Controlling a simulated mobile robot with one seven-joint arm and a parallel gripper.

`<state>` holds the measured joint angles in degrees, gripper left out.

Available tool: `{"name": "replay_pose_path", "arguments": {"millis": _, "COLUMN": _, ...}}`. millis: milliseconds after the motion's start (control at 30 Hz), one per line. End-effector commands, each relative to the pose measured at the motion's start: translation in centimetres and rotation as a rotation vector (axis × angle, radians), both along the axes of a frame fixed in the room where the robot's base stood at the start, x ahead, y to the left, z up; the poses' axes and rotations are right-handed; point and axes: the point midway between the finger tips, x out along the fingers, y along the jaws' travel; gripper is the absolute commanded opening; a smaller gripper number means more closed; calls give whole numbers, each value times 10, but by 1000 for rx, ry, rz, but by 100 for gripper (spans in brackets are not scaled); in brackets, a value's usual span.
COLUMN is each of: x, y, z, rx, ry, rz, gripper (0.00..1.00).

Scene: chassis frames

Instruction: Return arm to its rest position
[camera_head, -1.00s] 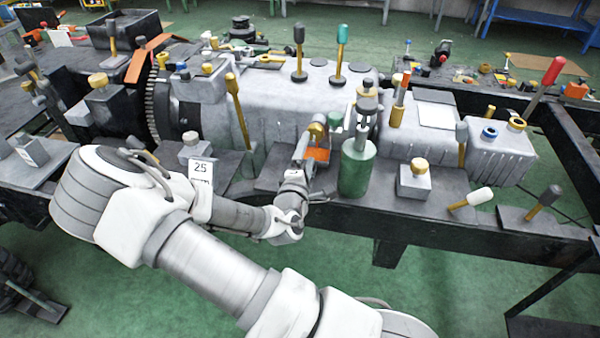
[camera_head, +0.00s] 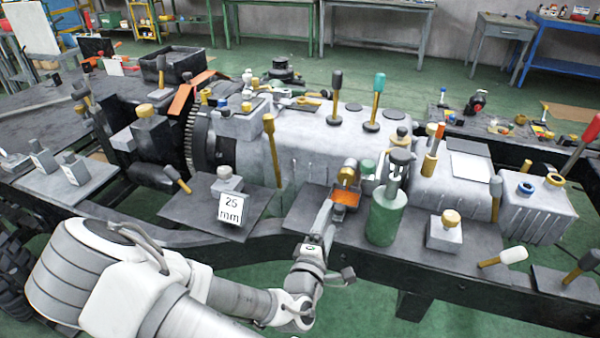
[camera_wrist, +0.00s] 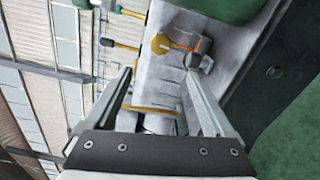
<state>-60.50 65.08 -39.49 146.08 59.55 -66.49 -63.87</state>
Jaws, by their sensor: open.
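My arm reaches in from the bottom left of the head view, bent at the elbow. My gripper (camera_head: 333,203) is at the front edge of the bench, beside an orange piece (camera_head: 345,197) with a brass cylinder (camera_head: 348,173). In the wrist view my gripper (camera_wrist: 158,78) has its two fingers spread apart, with nothing held between them. A grey piece (camera_wrist: 201,62) lies by the right fingertip; I cannot tell whether they touch. A brass round part (camera_wrist: 160,44) lies beyond the fingers.
A green cylinder (camera_head: 386,218) stands close right of my gripper. The grey engine casing (camera_head: 320,140) fills the space behind. Green floor (camera_head: 460,318) is open in front of the dark frame.

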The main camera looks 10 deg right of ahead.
Motion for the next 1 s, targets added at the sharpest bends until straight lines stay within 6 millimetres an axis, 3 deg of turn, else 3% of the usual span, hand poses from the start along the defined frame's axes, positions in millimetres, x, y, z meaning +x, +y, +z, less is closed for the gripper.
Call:
{"name": "replay_pose_path", "arguments": {"millis": 167, "x": 0, "y": -1, "z": -5, "rx": 50, "ry": 11, "rz": -16, "gripper": 88}}
{"name": "replay_pose_path", "arguments": {"millis": 267, "x": -1, "y": -3, "z": -18, "rx": 173, "ry": 41, "rz": -54, "gripper": 88}}
{"name": "replay_pose_path", "arguments": {"millis": 467, "x": -6, "y": 9, "z": -52, "rx": 569, "ry": 125, "rz": -162, "gripper": 88}}
{"name": "replay_pose_path", "arguments": {"millis": 600, "x": -8, "y": 31, "z": -61, "rx": 835, "ry": 179, "rz": -220, "gripper": 88}}
{"name": "replay_pose_path", "arguments": {"millis": 767, "x": -10, "y": 61, "z": -54, "rx": 1106, "ry": 236, "rz": -264, "gripper": 88}}
{"name": "replay_pose_path", "arguments": {"millis": 1000, "x": -17, "y": 99, "z": -11, "rx": 1431, "ry": 316, "rz": -290, "gripper": 88}}
